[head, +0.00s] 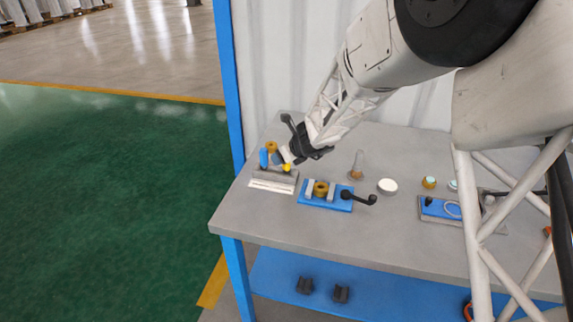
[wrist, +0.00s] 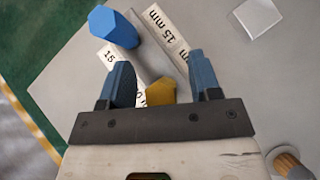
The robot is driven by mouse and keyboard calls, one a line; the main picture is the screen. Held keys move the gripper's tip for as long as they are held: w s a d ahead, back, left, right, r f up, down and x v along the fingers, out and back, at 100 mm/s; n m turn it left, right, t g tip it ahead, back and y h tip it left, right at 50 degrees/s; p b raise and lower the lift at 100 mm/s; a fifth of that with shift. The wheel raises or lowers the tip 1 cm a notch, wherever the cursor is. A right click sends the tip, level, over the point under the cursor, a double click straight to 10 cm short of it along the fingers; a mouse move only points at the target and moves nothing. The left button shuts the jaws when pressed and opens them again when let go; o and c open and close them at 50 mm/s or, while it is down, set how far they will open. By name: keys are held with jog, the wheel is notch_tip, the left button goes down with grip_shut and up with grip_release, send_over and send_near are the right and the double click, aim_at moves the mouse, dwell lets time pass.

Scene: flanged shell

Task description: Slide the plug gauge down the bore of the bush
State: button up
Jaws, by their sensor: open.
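A stand (head: 272,181) at the table's left holds a blue-handled gauge (head: 264,158) and a yellow-ended gauge (head: 287,168). In the wrist view the blue hexagonal handle (wrist: 113,26) is beyond the left finger, and the yellow end (wrist: 161,90) shows between the fingers. I cannot tell which is the task's plug gauge. My gripper (head: 293,159) is open over the stand; its fingers (wrist: 160,78) lie either side of the yellow end, with no clear contact. A brass-coloured ring, apparently the bush (head: 321,188), sits between grey jaws on a blue vise (head: 310,202). Its bore is too small to judge.
A black vise handle (head: 360,198) sticks out right. Another brass-coloured ring (head: 272,146) is behind the stand. A white round piece (head: 387,186) and a blue tray (head: 440,208) lie farther right. Labels (wrist: 172,46) reading 15 mm are on the stand. The table's front left is clear.

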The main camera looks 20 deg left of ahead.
jog(key=c, duration=1.1)
jog(key=shift+o, duration=0.2)
jog(key=shift+r, duration=0.2)
jog(key=shift+r, duration=1.35)
jog(key=shift+s+r, duration=0.1)
jog(key=shift+r, duration=0.2)
jog(key=s+d, duration=0.4)
jog(key=s, duration=0.3)
jog(key=s+d+r, duration=0.1)
jog(key=s+d, duration=0.2)
jog(key=s, duration=0.3)
jog(key=shift+s+d+r, duration=0.15)
jog(key=shift+s+d, duration=0.2)
jog(key=shift+s, duration=0.05)
jog(key=shift+w, duration=0.1)
